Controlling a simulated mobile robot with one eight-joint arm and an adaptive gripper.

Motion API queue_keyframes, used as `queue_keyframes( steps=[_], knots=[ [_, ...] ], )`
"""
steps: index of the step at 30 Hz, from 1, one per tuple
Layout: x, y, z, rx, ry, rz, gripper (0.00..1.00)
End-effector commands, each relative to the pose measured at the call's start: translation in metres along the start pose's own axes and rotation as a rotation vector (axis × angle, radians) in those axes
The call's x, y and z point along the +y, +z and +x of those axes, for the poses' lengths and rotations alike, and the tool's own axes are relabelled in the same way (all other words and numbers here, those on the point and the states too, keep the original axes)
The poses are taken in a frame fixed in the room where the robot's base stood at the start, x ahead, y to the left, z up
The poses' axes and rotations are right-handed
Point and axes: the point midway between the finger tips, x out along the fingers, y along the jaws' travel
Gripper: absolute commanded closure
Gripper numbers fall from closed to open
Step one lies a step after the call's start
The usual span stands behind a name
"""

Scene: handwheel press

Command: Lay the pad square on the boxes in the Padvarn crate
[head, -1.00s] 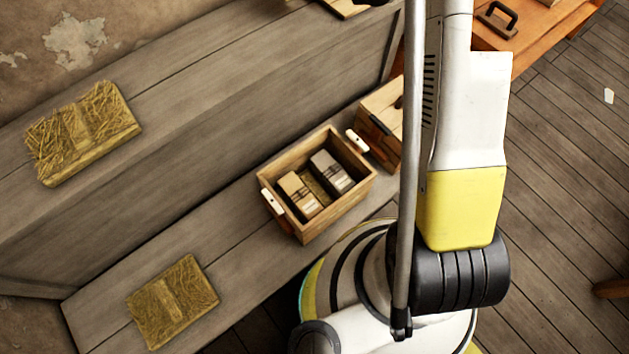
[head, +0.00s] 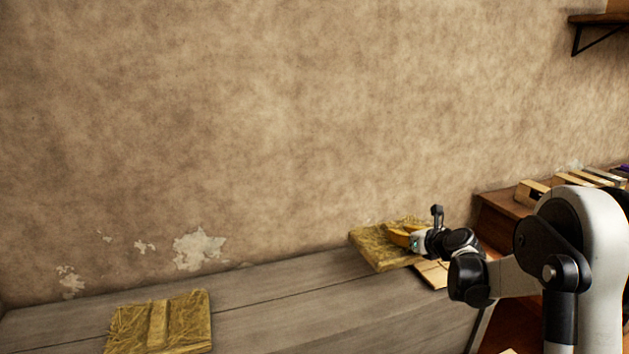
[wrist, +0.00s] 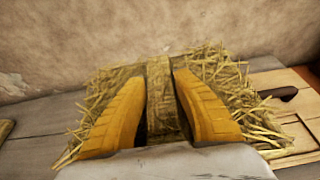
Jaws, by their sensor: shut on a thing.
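A straw pad (head: 376,250) is at the back of the upper bench top, close to the wall, in the head view. My gripper (head: 403,238) is over it, with yellow fingers shut on the pad. In the wrist view the fingers (wrist: 160,78) are on either side of the raised middle rib of the straw pad (wrist: 101,95). I cannot tell whether the pad rests on the bench or is slightly lifted. A second straw pad (head: 185,322) lies on the bench at lower left. The crate and its boxes are not in view now.
A wooden board (wrist: 296,128) with a dark handle lies right beside the held pad. A brown wooden unit (head: 497,200) with several wooden pieces stands at right. The wall (head: 250,120) is close behind. The grey bench top (head: 290,290) between the pads is clear.

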Motion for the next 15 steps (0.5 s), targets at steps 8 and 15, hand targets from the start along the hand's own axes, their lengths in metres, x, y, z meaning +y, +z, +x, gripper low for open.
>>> queue_keyframes(
  steps=[8, 15],
  knots=[
    [0.086, -0.024, -0.111, 0.0, -0.005, 0.002, 1.0],
    [0.135, -0.051, -0.178, 0.0, -0.008, 0.003, 1.0]
  ],
)
